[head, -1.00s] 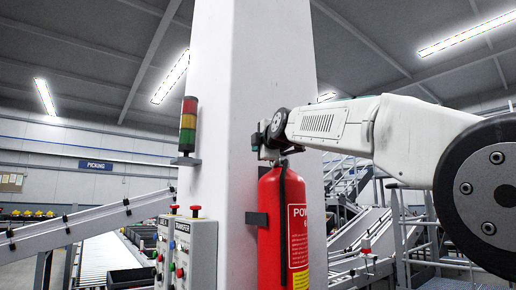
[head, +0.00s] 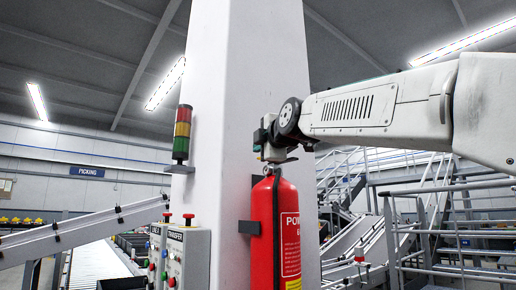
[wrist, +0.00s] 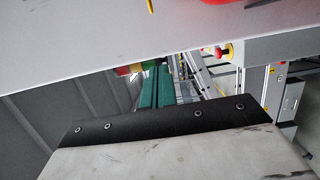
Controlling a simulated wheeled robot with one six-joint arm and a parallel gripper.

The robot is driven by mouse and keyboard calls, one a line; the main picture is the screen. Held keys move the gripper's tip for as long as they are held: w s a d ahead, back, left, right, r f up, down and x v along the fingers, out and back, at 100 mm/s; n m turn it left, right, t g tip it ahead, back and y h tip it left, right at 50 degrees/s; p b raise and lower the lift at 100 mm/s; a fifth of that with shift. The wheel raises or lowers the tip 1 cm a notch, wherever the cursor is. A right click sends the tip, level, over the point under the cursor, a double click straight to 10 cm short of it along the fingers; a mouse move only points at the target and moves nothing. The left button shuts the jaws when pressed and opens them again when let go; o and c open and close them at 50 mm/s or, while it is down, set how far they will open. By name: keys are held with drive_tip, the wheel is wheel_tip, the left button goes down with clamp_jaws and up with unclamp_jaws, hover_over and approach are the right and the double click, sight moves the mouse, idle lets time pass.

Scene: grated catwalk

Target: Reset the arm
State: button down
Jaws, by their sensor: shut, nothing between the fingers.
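My gripper (head: 259,138) is at the end of my pale arm, which reaches in from the right in the head view. It appears just above the top of a red fire extinguisher (head: 276,235) in front of a white column (head: 235,70); I cannot tell the gap in depth. In the wrist view the two teal fingers of my gripper (wrist: 157,74) lie side by side, shut, with nothing seen between them. A dark bolted plate in front hides their bases.
A signal tower (head: 182,133) and control boxes with red buttons (head: 188,220) are on the column's left side. A conveyor (head: 85,235) runs at left. Railings and stairs (head: 430,215) stand behind at right. The pale column face (wrist: 100,30) fills the top of the wrist view.

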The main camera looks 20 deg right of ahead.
idle(0.3)
drive_tip(key=s+f+m+g, duration=0.3)
drive_tip(key=f+m, duration=0.1)
drive_tip(key=f, duration=0.5)
drive_tip(key=s+d+f+m+g, duration=0.1)
drive_tip(key=s+f+m+g, duration=0.2)
drive_tip(key=f, duration=0.6)
drive_tip(key=s+f+m+g, duration=0.3)
drive_tip(key=f+m, duration=0.1)
drive_tip(key=f, duration=0.5)
drive_tip(key=s+d+f+m+g+h, duration=0.1)
drive_tip(key=s+d+f+m+g, duration=0.3)
drive_tip(key=s+f, duration=2.1)
drive_tip(key=s+m+g, duration=0.3)
drive_tip(key=m, duration=0.1)
drive_tip(key=shift+s+g+h, duration=0.3)
drive_tip(key=shift+g+h, duration=0.1)
